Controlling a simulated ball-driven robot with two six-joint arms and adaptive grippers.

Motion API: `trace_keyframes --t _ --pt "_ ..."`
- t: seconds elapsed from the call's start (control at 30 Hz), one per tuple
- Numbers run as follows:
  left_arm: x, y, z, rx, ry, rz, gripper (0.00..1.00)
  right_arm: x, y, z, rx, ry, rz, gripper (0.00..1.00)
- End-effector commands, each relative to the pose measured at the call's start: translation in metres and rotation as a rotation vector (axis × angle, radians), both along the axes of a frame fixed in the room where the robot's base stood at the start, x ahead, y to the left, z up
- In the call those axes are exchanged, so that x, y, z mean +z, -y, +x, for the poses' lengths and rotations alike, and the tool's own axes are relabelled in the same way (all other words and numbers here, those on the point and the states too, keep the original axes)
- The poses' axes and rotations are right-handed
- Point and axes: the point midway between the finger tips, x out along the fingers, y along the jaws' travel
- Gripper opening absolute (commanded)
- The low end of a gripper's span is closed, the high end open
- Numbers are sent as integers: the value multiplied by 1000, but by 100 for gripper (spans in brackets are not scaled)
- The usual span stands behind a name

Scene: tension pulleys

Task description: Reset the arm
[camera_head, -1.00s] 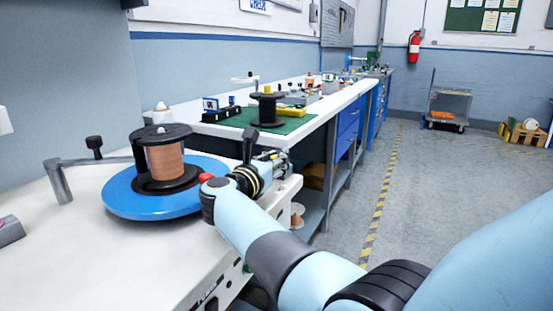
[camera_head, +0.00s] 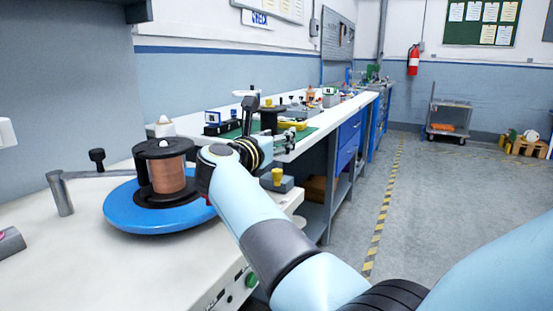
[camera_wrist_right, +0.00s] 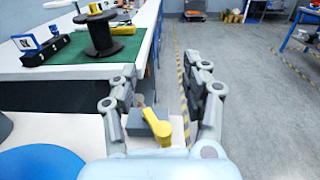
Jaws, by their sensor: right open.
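A copper-wound black spool (camera_head: 168,176) sits on a blue round turntable (camera_head: 125,213) on the white bench. A metal arm on a post (camera_head: 60,194) with a black knob (camera_head: 97,155) stands left of it; the arm's end is hidden behind the spool. My right gripper (camera_head: 291,136) is past the spool, above the bench's far right corner, apart from both. In the right wrist view its fingers (camera_wrist_right: 162,100) are spread and empty. A grey block with a yellow knob (camera_wrist_right: 158,127) lies below, between the fingers in the picture. My left gripper is out of view.
A further bench has a green mat (camera_wrist_right: 78,49), a black spool (camera_wrist_right: 96,35) and several small devices. Blue drawers (camera_head: 348,142) stand under it. The aisle floor (camera_head: 450,200) on the right is clear, with a cart (camera_head: 449,118) far back.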

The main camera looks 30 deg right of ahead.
Motion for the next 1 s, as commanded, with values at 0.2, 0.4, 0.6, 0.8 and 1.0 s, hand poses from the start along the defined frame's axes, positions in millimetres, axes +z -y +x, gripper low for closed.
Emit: trace_keyframes --t 0.2,0.4,0.6,0.8,1.0 --pt "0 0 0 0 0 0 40 16 0 0 0 -1 1 48" --pt "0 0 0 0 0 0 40 16 0 0 0 -1 0 48" --pt "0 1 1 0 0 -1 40 16 0 0 0 -1 0 48" --pt "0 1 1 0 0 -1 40 21 -1 -1 49 -20 -88 48" --pt "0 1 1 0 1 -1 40 48 -39 -14 327 -187 -658 48"
